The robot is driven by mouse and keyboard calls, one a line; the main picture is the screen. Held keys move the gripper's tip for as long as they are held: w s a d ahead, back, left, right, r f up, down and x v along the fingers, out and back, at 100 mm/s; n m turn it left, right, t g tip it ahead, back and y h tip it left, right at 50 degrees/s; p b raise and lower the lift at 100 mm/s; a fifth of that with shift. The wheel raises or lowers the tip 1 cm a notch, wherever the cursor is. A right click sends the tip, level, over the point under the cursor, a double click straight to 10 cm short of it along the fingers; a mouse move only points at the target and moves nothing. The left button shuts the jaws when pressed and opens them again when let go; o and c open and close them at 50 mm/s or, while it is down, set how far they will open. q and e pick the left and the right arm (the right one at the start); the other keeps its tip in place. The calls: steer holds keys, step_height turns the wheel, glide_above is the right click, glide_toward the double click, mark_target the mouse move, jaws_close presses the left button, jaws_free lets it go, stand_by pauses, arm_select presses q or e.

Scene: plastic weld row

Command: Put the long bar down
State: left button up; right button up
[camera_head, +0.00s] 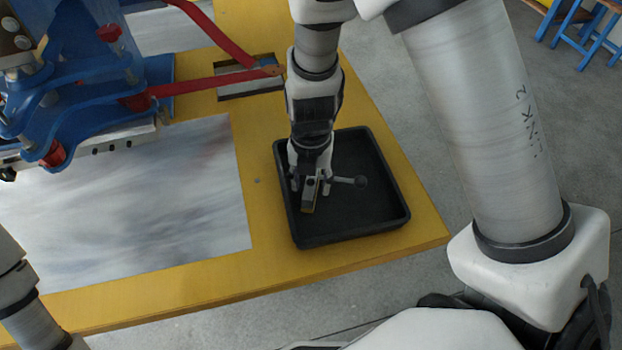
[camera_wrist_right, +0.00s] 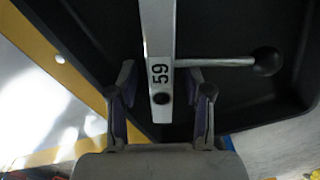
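The long bar (camera_head: 309,194) is a light metal bar with a thin side lever ending in a dark ball knob. It lies in the black tray (camera_head: 405,217) in the head view. In the right wrist view the bar (camera_wrist_right: 160,45) carries the number 59 and a dark hole near its end. My right gripper (camera_head: 311,180) points down into the tray over the bar. In the wrist view its fingers (camera_wrist_right: 160,85) stand on both sides of the bar with a gap on each side. My left gripper is out of view.
The tray sits at the right end of a yellow table (camera_head: 425,222). A blue clamp machine with red handles (camera_head: 212,82) stands on the left. A shiny metal plate (camera_head: 140,200) lies left of the tray.

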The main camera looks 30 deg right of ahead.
steer(key=shift+r, duration=0.1)
steer(key=shift+r+p, duration=0.25)
steer(key=shift+p, duration=0.15)
step_height(320, 180, up, 12)
steer(key=p, duration=0.1)
steer(key=shift+f, duration=0.2)
